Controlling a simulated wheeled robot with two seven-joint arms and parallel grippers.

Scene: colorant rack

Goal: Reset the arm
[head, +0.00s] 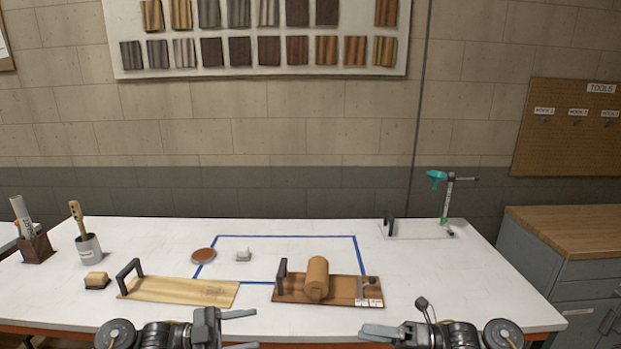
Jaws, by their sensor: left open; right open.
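My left gripper (240,330) is at the bottom edge of the head view, left of centre, its two fingers apart and nothing between them. My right gripper (398,318) is at the bottom edge, right of centre, also open and empty. Both are in front of the things on the white table (330,325). The left one is near the light wooden board (180,291). The right one is near the dark wooden board (343,289). Most of both arms is cut off by the frame's bottom edge.
A brown cylinder (317,278) lies on the dark board. A blue tape outline (290,237), a brown disc (203,256) and a small white block (243,255) are behind. A cup (91,250) stands left, a teal-topped stand (446,205) back right. The table's right front is clear.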

